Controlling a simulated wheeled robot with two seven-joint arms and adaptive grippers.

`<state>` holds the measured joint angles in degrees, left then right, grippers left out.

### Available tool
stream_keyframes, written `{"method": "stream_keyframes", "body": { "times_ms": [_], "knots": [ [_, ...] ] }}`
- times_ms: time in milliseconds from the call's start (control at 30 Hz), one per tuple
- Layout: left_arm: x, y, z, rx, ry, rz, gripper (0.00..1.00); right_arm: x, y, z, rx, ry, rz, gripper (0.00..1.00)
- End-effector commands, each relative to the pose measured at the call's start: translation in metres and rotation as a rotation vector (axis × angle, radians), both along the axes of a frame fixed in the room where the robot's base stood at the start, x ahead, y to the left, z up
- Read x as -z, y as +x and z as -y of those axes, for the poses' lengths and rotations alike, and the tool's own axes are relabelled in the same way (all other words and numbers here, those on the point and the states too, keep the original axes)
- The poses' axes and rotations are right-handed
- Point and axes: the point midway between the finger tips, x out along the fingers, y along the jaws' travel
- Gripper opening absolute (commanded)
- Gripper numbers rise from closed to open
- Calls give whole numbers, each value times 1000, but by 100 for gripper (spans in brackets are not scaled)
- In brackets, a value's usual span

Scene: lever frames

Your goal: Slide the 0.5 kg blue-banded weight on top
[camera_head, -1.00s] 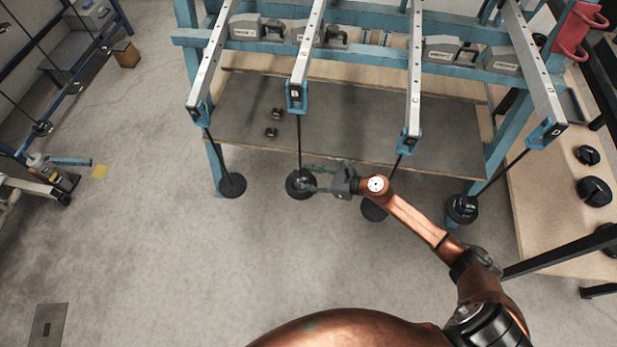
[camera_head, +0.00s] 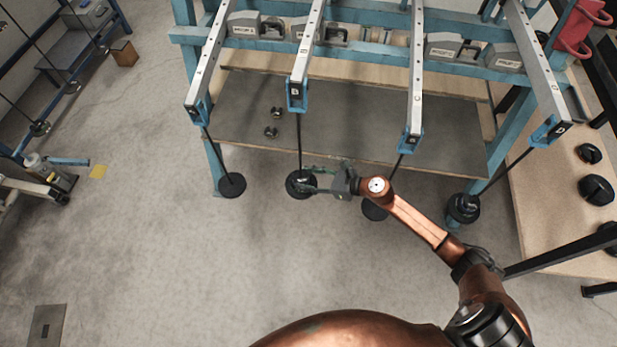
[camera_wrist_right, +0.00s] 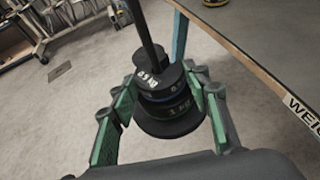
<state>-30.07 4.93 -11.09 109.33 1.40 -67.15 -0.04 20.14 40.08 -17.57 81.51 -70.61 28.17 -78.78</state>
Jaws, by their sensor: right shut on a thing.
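The 0.5 kg weight (camera_wrist_right: 158,80) is a dark slotted disc with a blue band at its lower edge. In the head view this right gripper (camera_head: 312,183) is at the foot of the hanger under beam B (camera_head: 296,90). My left gripper is out of view.
Other hangers stand left (camera_head: 232,185) and right (camera_head: 463,207), with one plate (camera_head: 374,210) beneath my forearm. Two small weights (camera_head: 271,132) lie on the grey shelf (camera_head: 350,115). Its front edge is close to my gripper. The floor in front is clear.

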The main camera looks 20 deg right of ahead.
Motion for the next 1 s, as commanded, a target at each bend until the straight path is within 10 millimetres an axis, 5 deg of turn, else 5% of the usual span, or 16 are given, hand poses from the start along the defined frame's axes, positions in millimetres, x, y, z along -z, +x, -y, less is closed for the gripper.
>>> {"method": "stream_keyframes", "body": {
  "times_ms": [67, 100, 367, 1000],
  "knots": [
    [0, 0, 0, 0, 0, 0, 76, -3, 1, 0, 1, 1, 3, 11],
    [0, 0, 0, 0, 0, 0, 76, -3, 1, 0, 1, 1, 3, 46],
    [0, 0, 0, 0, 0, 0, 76, -1, 0, 0, 0, 1, 1, 64],
    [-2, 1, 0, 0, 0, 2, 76, -2, -4, 3, 0, -1, -1, 64]
  ]
}}
